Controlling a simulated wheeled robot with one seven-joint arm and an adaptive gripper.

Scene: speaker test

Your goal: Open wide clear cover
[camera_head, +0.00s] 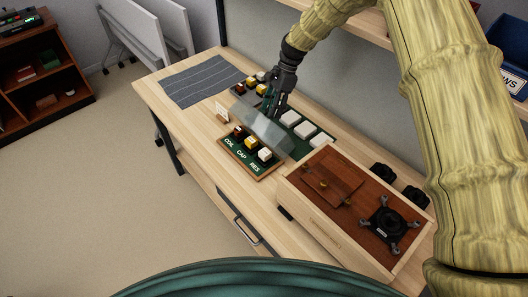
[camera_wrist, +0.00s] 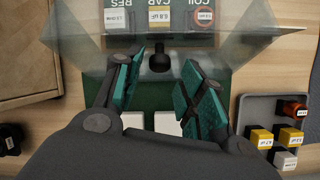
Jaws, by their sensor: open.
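The wide clear cover (camera_head: 262,132) is a see-through box-like lid behind the green board (camera_head: 254,168) labelled COIL, CAP and RES. It looks tilted in the head view. My gripper (camera_head: 273,108) is at the cover's back upper side. In the wrist view, the cover's clear panels (camera_wrist: 245,42) spread across the top, over the labelled parts. A black knob (camera_wrist: 159,60) shows between the teal pads of my gripper (camera_wrist: 160,72). The fingers are open and apart, one on each side of the knob. I cannot tell whether either pad touches it.
A grey tray (camera_wrist: 248,108) with yellow, orange and white parts lies close to the right finger. White blocks (camera_head: 290,118) sit on a green board behind the cover. A wooden box (camera_head: 318,229) stands at right. A striped grey mat (camera_head: 205,82) lies at the table's left end.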

